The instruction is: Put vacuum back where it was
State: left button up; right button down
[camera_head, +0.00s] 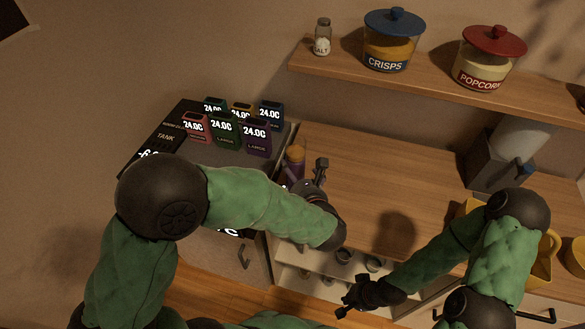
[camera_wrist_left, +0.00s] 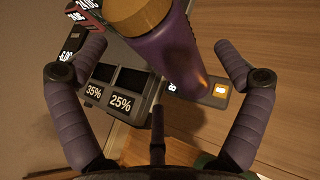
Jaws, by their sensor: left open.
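A purple, bottle-shaped thing with a tan-orange top (camera_head: 295,157) stands at the left end of the wooden counter, beside the dark display unit; it may be the vacuum. It also shows in the left wrist view (camera_wrist_left: 175,55), tilted across the space between the fingers. My left gripper (camera_head: 306,178) is open around or just in front of it, and the wrist view shows gaps on both sides. Its lower part is partly hidden by my gripper in the head view. My right gripper (camera_head: 353,294) is low in front of the open shelves, with no held thing visible; its jaws are too dark to read.
Several colored canisters marked 24.0C (camera_head: 224,130) stand on the dark unit at left. A grey panel (camera_wrist_left: 120,103) shows 35% and 25%. The wooden counter (camera_head: 385,185) is clear in the middle. A grey appliance (camera_head: 490,165) stands at right. A wall shelf (camera_head: 350,72) holds jars.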

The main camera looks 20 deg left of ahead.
pick_arm(q)
jog(key=p+v, duration=0.1)
jog(key=v, duration=0.6)
jog(key=s+a+f+n+g+h, duration=0.1)
jog(key=s+f+n+g+h, duration=0.2)
jog(key=s+f+n+g, duration=0.65)
jog(key=s+a+f+n+g+h, duration=0.15)
jog(key=s+f+n+g, duration=0.35)
jog(key=f, duration=0.9)
jog(key=s+d+f+n+h, duration=0.2)
jog(key=d+f+n+h, duration=0.35)
jog(key=n, duration=0.25)
jog(key=w+a+f+n+t+h, duration=0.1)
jog(key=w+a+f+n+t, duration=0.2)
jog(key=n, duration=0.6)
notch_tip(320, 180, down, 2)
jog(key=shift+a+f+n, duration=0.1)
jog(key=shift+a+n, duration=0.25)
jog(key=shift+a, duration=0.1)
